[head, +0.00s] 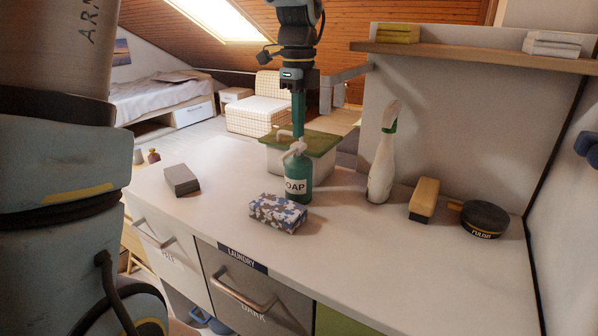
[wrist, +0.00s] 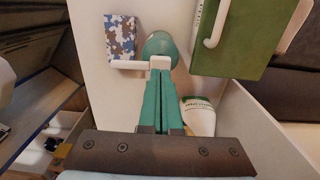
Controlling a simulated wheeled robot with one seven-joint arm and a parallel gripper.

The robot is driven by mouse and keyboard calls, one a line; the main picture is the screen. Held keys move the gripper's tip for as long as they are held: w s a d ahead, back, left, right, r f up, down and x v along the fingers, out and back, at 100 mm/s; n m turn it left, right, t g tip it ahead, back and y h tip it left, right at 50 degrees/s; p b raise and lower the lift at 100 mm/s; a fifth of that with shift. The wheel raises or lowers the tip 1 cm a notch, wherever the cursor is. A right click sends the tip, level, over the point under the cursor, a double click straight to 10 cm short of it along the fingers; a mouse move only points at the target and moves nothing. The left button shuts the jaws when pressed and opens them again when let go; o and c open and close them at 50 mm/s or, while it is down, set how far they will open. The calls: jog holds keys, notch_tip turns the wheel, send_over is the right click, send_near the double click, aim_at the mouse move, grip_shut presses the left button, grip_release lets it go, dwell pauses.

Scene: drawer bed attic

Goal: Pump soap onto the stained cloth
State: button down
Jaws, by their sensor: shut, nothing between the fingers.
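A green soap bottle (head: 298,180) with a white pump head (head: 296,147) stands upright on the white counter. It also shows from above in the wrist view (wrist: 160,45), with its white spout (wrist: 128,65) pointing toward the cloth side. A folded cloth with blue, white and brownish blotches (head: 278,213) lies just in front of the bottle and also shows in the wrist view (wrist: 120,38). My gripper (head: 298,136) points down with its teal fingers together and empty, directly above the pump head. I cannot tell whether the fingertips touch the pump.
A green-lidded bin (head: 318,143) stands close behind the bottle. A white spray bottle (head: 382,165), a yellow brush (head: 424,199) and a black round tin (head: 484,219) stand to the right. A grey block (head: 181,180) lies left. The front right counter is clear.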

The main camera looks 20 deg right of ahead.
jog(key=shift+f, duration=0.2)
dwell(0.5)
jog(key=shift+f+b, duration=0.65)
jog(key=shift+f, duration=0.6)
jog(key=shift+r, duration=0.15)
jog(key=shift+r+p, duration=1.3)
jog(key=shift+p, duration=0.05)
jog(key=shift+r, duration=0.1)
notch_tip(320, 180, up, 6)
jog(key=p, duration=0.6)
